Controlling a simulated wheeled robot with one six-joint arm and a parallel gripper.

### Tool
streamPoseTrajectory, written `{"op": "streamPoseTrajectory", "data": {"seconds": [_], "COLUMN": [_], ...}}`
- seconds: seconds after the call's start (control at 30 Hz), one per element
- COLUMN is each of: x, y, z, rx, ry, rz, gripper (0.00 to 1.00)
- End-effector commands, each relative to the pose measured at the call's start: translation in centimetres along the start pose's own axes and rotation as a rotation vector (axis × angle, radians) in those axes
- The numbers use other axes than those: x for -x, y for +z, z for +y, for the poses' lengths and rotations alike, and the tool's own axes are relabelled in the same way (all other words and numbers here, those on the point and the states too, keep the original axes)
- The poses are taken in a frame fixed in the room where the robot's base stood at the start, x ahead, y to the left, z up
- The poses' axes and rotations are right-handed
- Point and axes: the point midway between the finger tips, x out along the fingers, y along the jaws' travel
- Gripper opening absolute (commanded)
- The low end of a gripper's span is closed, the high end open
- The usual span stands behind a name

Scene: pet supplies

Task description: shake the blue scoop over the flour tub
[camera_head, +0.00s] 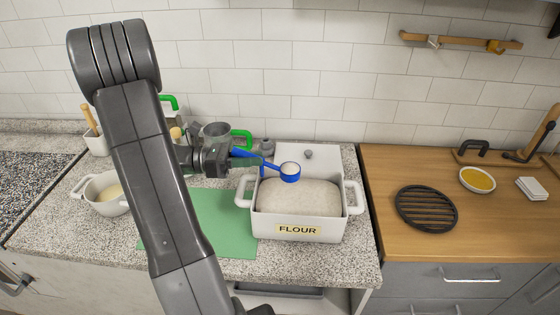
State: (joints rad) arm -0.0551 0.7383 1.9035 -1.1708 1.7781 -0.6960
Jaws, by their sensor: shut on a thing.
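The blue scoop (289,178) is in the head camera view, above the left back part of the flour tub. Its round bowl shows a pale filling or inner surface; I cannot tell which. Its handle runs left to my gripper (237,161), which is shut on it. The scoop looks roughly level. The flour tub (330,230) is a white rectangular box with two side handles and a FLOUR label on its front. It is open and filled high with pale flour (298,197). My arm hides part of the counter on the left.
A green mat (225,222) lies left of the tub. A white pot (104,204) with pale contents stands at the far left. A grey metal cup (216,133) stands behind my gripper. A black trivet (426,208) and a yellow-filled bowl (478,180) are on the wooden counter at right.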

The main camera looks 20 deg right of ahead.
Motion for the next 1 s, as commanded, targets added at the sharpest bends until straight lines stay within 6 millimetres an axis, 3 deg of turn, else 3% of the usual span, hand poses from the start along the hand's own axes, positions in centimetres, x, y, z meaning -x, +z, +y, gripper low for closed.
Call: {"op": "streamPoseTrajectory", "data": {"seconds": [0.1,0.13,0.27,0.43,0.57,0.73,1.0], "x": [-3.1,-3.4,0.0,-3.4,0.0,-3.4,-3.0], "y": [0.2,0.3,0.0,0.3,0.0,0.3,0.3], "z": [1.0,1.1,0.1,1.1,0.1,1.1,1.1], "rx": [0.0,0.0,0.0,0.0,0.0,0.0,0.0], "ry": [-0.012,-0.01,0.004,-0.01,0.004,-0.01,-0.004], "rz": [0.003,0.002,-0.001,0.002,-0.001,0.002,0.001], "gripper": [0.0,0.0,0.0,0.0,0.0,0.0,0.0]}}
